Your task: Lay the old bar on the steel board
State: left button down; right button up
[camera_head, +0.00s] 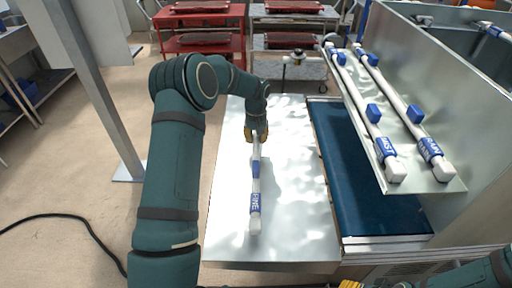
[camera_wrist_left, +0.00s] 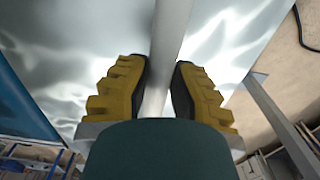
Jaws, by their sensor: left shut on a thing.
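The white bar (camera_head: 256,183) has blue bands and a blue label that seems to read FINE. It is over the bright steel board (camera_head: 295,220), lengthwise, with its near end towards me. My left gripper (camera_head: 256,134) is shut on the bar's far part. In the left wrist view the bar (camera_wrist_left: 171,35) runs between the yellow ribbed fingers (camera_wrist_left: 160,95), with the board (camera_wrist_left: 95,45) behind it. I cannot tell whether the bar touches the board. Yellow parts of my right gripper (camera_head: 368,284) just show at the bottom edge; its jaws are mostly cut off.
Two similar white bars (camera_head: 366,107) (camera_head: 402,104) lie on a metal shelf (camera_head: 437,184) at the right. A blue belt (camera_head: 360,180) runs beside the board. A grey post (camera_head: 98,95) stands at the left. Red carts (camera_head: 203,47) stand at the back.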

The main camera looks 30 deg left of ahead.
aim_at(256, 137)
pick_arm(q)
jog(key=shift+f+b, duration=0.3)
jog(key=shift+f, duration=1.65)
jog(key=shift+f, duration=0.1)
jog(key=c, duration=1)
grip_release()
notch_tip(256, 137, up, 12)
jog(key=shift+r+p, duration=0.1)
jog(key=shift+p, duration=1.1)
